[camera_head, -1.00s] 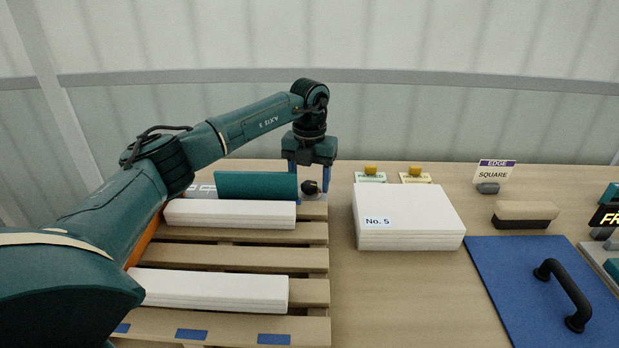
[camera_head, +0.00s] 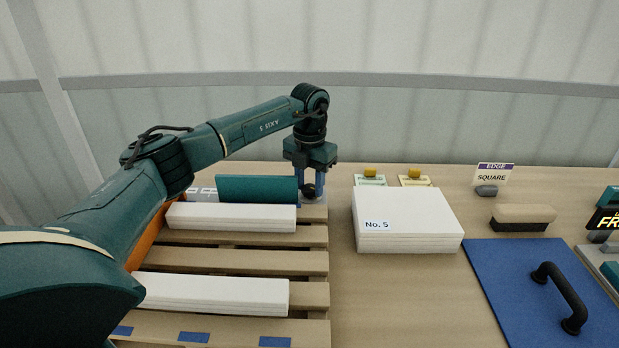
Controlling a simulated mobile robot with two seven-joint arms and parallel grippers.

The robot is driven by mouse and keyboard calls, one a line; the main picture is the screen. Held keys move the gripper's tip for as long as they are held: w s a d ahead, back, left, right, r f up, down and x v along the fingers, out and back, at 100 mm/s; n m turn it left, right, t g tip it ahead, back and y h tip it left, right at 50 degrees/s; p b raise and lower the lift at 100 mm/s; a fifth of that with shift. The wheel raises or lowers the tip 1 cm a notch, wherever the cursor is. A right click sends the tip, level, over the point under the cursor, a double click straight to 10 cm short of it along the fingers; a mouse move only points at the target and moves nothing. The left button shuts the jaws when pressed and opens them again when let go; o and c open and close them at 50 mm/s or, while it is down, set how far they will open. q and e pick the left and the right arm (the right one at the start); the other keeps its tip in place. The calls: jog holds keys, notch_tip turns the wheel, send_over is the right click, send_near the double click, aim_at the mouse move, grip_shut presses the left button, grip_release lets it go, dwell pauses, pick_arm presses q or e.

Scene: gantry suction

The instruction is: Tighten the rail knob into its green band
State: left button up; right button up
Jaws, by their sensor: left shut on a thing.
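The rail knob (camera_head: 308,191) is a small dark knob at the right end of the teal rail (camera_head: 257,189), at the back of the wooden pallet. My left gripper (camera_head: 309,188) points down over the knob, with its blue fingers on either side, shut on it. The green band is too small or hidden to make out. My right gripper is not in view.
White stacks (camera_head: 230,217) lie on the pallet (camera_head: 240,258). A white stack labelled No. 5 (camera_head: 405,218) stands to the right. Further right are a brush-like block (camera_head: 523,216) and a blue board (camera_head: 525,285) with a black handle (camera_head: 561,295).

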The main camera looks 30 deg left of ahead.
aim_at(310, 187)
pick_arm(q)
jog(key=shift+m, duration=1.1)
jog(key=o, duration=1)
jog(key=shift+r, duration=0.1)
notch_tip(310, 187, up, 13)
jog(key=shift+b, duration=0.3)
